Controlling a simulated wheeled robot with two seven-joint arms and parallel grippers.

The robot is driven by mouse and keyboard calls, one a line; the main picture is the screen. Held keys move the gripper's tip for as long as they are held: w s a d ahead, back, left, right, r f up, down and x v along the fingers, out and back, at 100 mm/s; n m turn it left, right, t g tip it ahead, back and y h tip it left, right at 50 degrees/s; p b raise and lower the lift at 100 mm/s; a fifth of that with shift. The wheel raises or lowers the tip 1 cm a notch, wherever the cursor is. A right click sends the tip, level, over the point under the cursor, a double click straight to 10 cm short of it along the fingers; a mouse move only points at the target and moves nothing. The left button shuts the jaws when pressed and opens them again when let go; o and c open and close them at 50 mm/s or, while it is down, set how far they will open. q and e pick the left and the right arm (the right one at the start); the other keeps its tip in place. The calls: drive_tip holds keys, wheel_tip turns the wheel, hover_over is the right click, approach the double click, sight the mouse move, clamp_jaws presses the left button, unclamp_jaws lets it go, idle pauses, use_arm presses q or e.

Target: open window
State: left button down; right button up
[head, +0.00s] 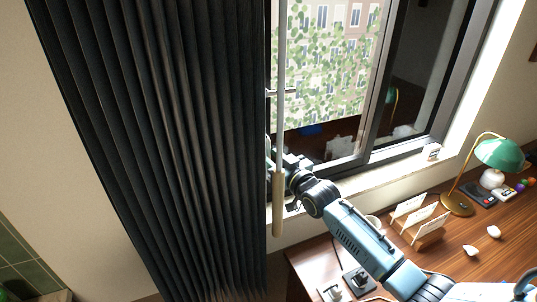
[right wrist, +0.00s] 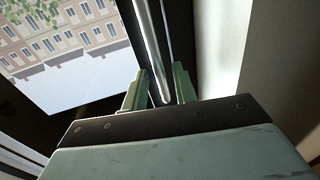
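The window (head: 325,70) has dark frames and stands behind a desk; a building with greenery shows through its left part. Its right part (head: 425,65) looks dark and reflects the lamp. My right gripper (head: 280,165) is at the lower left of the window, beside the curtain's edge, partly hidden by its own wrist. In the right wrist view its two green fingers (right wrist: 159,88) are apart, with a shiny upright bar (right wrist: 150,45) showing between them. I cannot tell whether they touch the bar. My left gripper is not in view.
A dark pleated curtain (head: 165,130) hangs to the left. A thin rod with a beige handle (head: 278,205) hangs right by my right gripper. The desk (head: 310,262) holds a green lamp (head: 500,153), a card holder (head: 428,232) and small items below my right arm.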

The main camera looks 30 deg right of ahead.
drive_tip(key=shift+w+a, duration=0.15)
drive_tip(key=shift+w, duration=0.8)
clamp_jaws()
